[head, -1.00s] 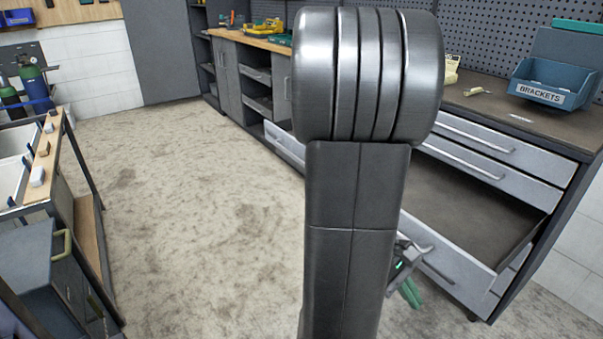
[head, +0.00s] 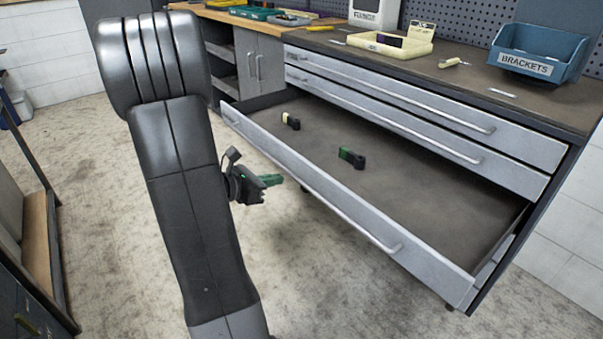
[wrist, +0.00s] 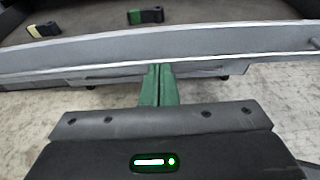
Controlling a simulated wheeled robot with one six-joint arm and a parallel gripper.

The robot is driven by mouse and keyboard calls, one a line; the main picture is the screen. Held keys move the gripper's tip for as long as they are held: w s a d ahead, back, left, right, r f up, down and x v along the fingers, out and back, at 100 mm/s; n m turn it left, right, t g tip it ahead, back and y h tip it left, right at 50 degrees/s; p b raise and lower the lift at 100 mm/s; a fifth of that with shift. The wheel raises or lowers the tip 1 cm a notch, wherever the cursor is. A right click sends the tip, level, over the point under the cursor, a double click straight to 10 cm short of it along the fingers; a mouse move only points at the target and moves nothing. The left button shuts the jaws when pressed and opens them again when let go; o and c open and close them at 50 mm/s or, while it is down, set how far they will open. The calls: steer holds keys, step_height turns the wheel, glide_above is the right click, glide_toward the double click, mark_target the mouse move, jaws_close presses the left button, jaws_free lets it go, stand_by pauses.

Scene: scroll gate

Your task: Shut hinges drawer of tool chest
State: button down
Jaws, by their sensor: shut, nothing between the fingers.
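The tool chest has a wide grey drawer (head: 340,212) pulled far out, the third front down. A dark hinge with a green end (head: 351,158) and a dark hinge with a cream end (head: 291,121) lie on its floor; the green one (wrist: 146,15) and the cream one (wrist: 44,29) also show in the wrist view. My gripper (head: 275,180) has green fingers, shut and empty, in front of the drawer's outer face, left of its long handle. In the wrist view the fingertips (wrist: 160,70) point at the drawer front; whether they touch it I cannot tell.
Two shut drawers (head: 390,105) lie above the open one. The worktop holds a blue BRACKETS bin (head: 540,60) and a cream tray (head: 390,44). A dark cart (head: 25,250) stands at the left. The floor between is clear.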

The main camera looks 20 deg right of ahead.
steer(key=b, duration=0.3)
glide_toward(314, 170)
steer(key=x, duration=0.5)
steer(key=shift+s+f, duration=0.15)
steer(key=shift+f, duration=0.05)
steer(key=shift+w+d+r, duration=0.1)
steer(key=shift+w+d, duration=0.2)
steer(key=shift+d, duration=0.35)
